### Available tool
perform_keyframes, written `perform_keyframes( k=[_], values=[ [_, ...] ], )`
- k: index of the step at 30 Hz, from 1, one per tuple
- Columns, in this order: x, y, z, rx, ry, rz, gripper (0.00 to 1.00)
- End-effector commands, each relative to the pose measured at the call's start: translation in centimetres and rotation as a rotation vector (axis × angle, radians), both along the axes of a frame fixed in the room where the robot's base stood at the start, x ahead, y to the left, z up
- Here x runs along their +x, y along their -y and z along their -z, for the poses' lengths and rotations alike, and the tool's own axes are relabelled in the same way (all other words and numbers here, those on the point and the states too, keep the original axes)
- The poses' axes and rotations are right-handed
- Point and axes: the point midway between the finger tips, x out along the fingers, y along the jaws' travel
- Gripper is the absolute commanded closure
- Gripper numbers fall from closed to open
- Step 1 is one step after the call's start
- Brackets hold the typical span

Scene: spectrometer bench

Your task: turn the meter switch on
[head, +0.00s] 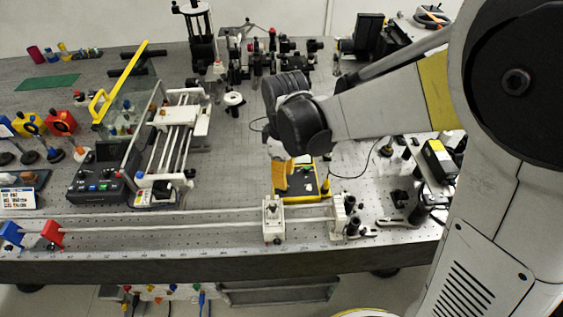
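A yellow-edged box with a dark face (313,184), which looks like the meter, lies on the bench right of centre. My wrist hangs over its upper left part. My gripper (284,158) points down at the box and is mostly hidden by my own wrist. Its fingertips are not clear, so I cannot tell whether it is open or shut, or whether it touches the box. The meter's switch is hidden or too small to make out.
A white rail with a carriage (273,220) runs along the bench front, close before the box. Left stand a black control unit with buttons (97,187) and a white rod stage (180,130). Optical mounts (270,50) stand behind. Bare bench (225,165) lies left of the box.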

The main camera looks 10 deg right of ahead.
Motion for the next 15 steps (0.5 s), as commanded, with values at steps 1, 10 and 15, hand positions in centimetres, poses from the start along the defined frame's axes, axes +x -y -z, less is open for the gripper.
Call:
perform_keyframes(
  k=[1, 10, 15],
  values=[
    [0.0, 0.0, 1.3, 0.000, 0.000, 0.001, 0.74],
    [0.0, 0.0, 4.5, 0.000, 0.001, 0.001, 0.74],
    [0.0, 0.0, 4.7, 0.000, 0.001, 0.002, 0.74]
  ],
)
